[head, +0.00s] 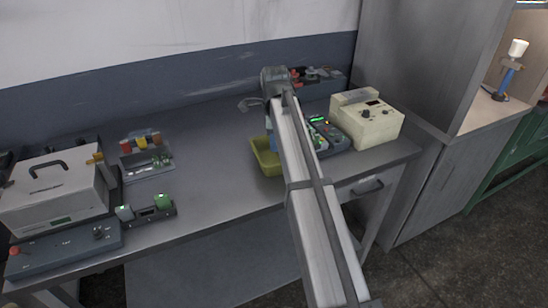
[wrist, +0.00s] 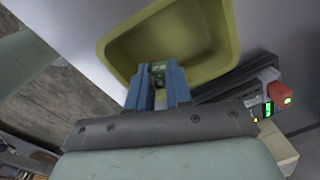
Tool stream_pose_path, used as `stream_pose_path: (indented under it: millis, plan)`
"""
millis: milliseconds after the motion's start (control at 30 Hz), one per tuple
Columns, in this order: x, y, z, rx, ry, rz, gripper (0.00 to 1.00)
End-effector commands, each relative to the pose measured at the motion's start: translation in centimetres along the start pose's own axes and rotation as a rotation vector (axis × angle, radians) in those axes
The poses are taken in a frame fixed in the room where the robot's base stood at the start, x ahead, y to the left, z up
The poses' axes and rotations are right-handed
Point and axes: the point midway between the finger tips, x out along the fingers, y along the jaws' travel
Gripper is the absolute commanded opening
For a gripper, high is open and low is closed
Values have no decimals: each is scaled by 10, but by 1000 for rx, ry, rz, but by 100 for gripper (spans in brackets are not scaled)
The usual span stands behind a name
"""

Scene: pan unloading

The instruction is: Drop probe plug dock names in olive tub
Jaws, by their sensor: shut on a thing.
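The olive tub (head: 264,160) stands on the bench in the head view, partly hidden behind my arm. In the wrist view the tub (wrist: 222,62) fills the upper middle, with its open inside facing the camera. My gripper (wrist: 159,88) has its blue fingers in front of the tub's opening. It is shut on a small dark green plug (wrist: 158,70), mostly hidden between the fingers. Whether the plug is inside the tub or above it, I cannot tell. In the head view my arm hides the plug.
A device with green lights (head: 319,123) and a cream box (head: 368,120) stand right of the tub. A rack with coloured plugs (head: 147,158), a small holder with green and grey blocks (head: 148,211) and a white case (head: 55,190) are at left. The bench between is clear.

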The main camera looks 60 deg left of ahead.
Motion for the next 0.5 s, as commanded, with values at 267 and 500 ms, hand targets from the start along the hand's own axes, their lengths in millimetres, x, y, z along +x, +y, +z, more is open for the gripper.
stream_pose_path:
  millis: [267,500]
  plan:
    - [14,1,0,0,0,0,0]
    - [14,1,0,0,0,0,22]
